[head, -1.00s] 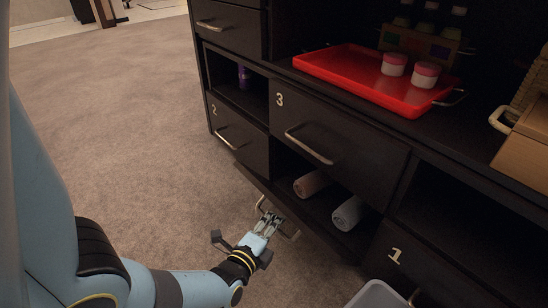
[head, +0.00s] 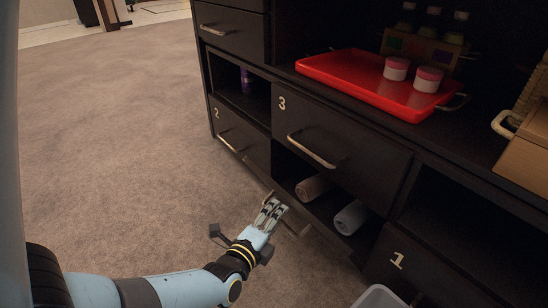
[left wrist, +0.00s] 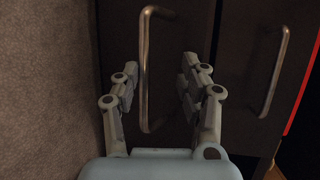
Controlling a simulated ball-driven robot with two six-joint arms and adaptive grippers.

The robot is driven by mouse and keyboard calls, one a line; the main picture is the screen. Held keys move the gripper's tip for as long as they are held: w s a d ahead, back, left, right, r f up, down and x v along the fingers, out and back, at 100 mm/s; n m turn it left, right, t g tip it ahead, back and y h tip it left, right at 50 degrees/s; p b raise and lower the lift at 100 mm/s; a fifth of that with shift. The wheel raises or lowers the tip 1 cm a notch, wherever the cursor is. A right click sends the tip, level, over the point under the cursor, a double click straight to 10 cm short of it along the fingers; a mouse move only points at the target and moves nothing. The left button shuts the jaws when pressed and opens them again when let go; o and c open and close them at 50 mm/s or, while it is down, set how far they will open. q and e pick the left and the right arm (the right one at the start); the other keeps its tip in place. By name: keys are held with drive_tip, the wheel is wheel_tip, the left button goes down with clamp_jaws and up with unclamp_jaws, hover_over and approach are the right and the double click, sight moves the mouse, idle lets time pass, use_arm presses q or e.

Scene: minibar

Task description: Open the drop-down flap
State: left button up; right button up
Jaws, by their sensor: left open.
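The drop-down flap (left wrist: 190,30) is a dark panel below drawer 3. In the head view its top edge (head: 258,177) stands out from the cabinet front, and two rolled towels show in the gap behind it. Its metal bar handle (left wrist: 144,65) shows upright in the left wrist view, between the fingers of my left gripper (left wrist: 155,85). That gripper, also low in the head view (head: 270,213), is open around the handle line; I cannot tell whether it touches. The fingers partly hide the handle in the head view. My right gripper is out of view.
Drawer 3 (head: 350,140) with its handle (head: 313,149) is just above. Drawer 2 (head: 240,135) is left, and drawer 1 (head: 400,275) is lower right. A red tray (head: 345,80) with two jars sits on the shelf. A pale bin (head: 378,297) stands at the bottom. Carpet at left is clear.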

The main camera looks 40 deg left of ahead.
use_arm(q)
wheel_tip(320, 180, up, 6)
drive_tip(key=shift+r, duration=0.2)
drive_tip(key=shift+s, duration=0.15)
